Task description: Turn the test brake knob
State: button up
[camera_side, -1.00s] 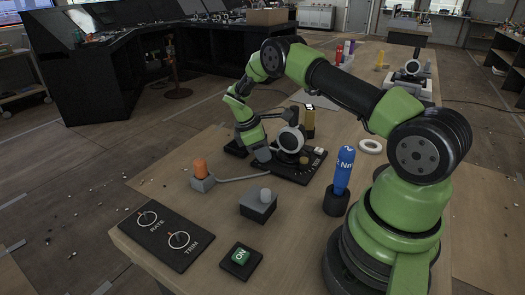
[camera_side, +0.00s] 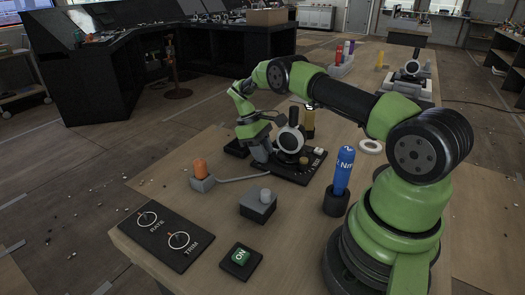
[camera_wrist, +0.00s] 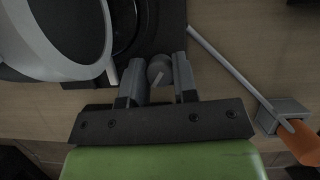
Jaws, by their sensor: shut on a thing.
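The test brake knob (camera_wrist: 160,70) is a small grey round knob at the edge of a dark panel (camera_wrist: 168,25) in the wrist view. My gripper (camera_wrist: 159,78) has one finger on each side of the knob and is shut on it. In the side view my gripper (camera_side: 262,158) points down at the left end of the dark panel (camera_side: 300,177), which carries partly readable white lettering. The knob is hidden there behind the gripper.
A round white-rimmed device (camera_side: 291,140) stands on the panel close beside my gripper.

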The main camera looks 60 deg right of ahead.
jog(key=shift+w+m+y, duration=0.1)
jog(key=shift+m+y, duration=0.3)
jog(key=shift+m, duration=0.6)
jog(key=o, duration=0.8)
jog(key=shift+o, duration=0.7)
jog(key=shift+d, duration=0.1)
